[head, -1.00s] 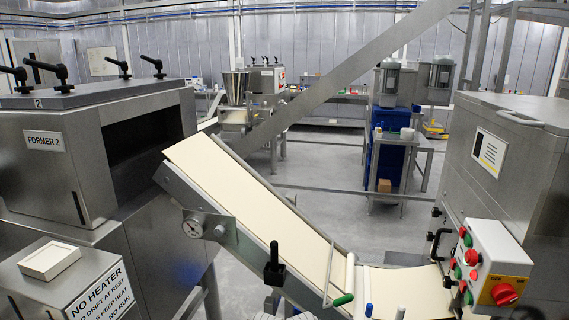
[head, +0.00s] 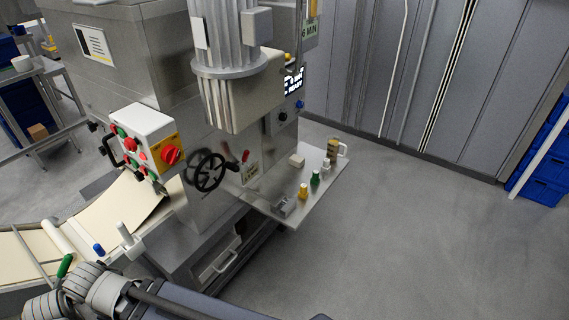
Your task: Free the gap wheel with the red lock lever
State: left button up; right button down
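The gap wheel (head: 207,171) is a black spoked handwheel on the front of the grey steel machine, left of the middle of the head view. A small red lever (head: 245,157), which looks like the lock lever, sits just right of the wheel and slants upward. The lever's pivot is too small to make out. Neither gripper can be made out; grey and black arm parts that look like mine show at the lower left, well below the wheel.
A control box (head: 145,145) with a red rotary switch is left of the wheel. A steel side shelf (head: 270,205) carries small bottles and a mug at the right. A dough belt (head: 130,205) runs in from the left. The floor (head: 400,230) at the right is clear.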

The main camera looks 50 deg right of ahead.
aim_at(243, 166)
jog(key=z, duration=1.55)
jog(key=i+l, duration=0.4)
jog(key=l, duration=0.2)
jog(key=i+l, duration=0.45)
jog(key=l, duration=0.15)
jog(key=i+l, duration=0.4)
jog(key=l, duration=0.2)
